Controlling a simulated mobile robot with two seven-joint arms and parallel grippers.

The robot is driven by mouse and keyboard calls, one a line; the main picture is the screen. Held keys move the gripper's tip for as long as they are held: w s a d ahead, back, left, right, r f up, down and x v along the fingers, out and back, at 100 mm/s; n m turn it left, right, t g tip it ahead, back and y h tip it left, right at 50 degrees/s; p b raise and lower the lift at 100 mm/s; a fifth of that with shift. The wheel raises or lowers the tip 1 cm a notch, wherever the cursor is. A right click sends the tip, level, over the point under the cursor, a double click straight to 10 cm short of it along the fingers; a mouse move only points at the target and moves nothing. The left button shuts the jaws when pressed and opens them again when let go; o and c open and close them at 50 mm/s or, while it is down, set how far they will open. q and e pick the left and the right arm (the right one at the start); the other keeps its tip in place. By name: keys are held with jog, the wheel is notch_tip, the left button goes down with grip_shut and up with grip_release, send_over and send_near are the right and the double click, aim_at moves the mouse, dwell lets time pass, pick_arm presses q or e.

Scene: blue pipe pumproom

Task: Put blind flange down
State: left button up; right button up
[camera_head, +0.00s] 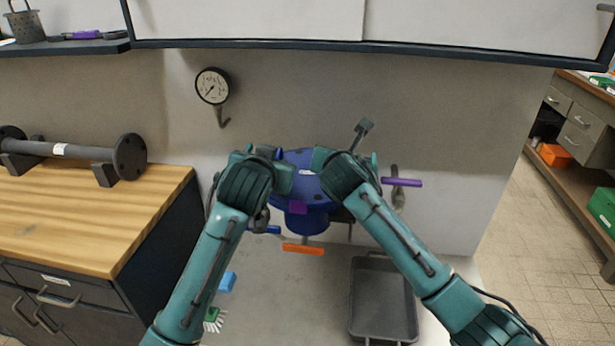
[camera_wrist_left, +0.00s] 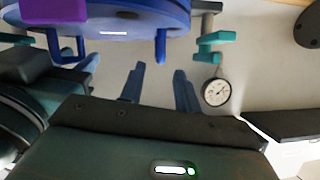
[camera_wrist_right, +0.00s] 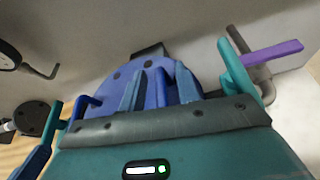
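A blue round flange (camera_head: 299,159) with a white label is at the centre of the head view, partly hidden by my grippers. It also shows in the left wrist view (camera_wrist_left: 130,18) with blue handles on its edge, and in the right wrist view (camera_wrist_right: 120,82). I cannot tell whether this disc is the blind flange or the pipe's own flange. My left gripper (camera_wrist_left: 160,85) is at its left side, with fingers apart and only wall visible between them. My right gripper (camera_wrist_right: 160,85) is at its right side, fingers apart in front of the blue disc; contact is unclear.
A grey tray (camera_head: 384,300) lies below to the right. A wooden worktop (camera_head: 75,215) with a dark flanged pipe (camera_head: 65,151) is at left. A gauge (camera_head: 212,86) hangs on the wall. An orange handle (camera_head: 303,249), a purple handle (camera_head: 402,182) and a brush (camera_head: 213,320) are near.

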jog(key=shift+s, duration=0.15)
pick_arm(q)
jog(key=v, duration=0.6)
jog(key=shift+s, duration=0.2)
pick_arm(e)
jog(key=v, duration=1.1)
jog(key=shift+s+r, duration=0.2)
jog(key=shift+s, duration=0.15)
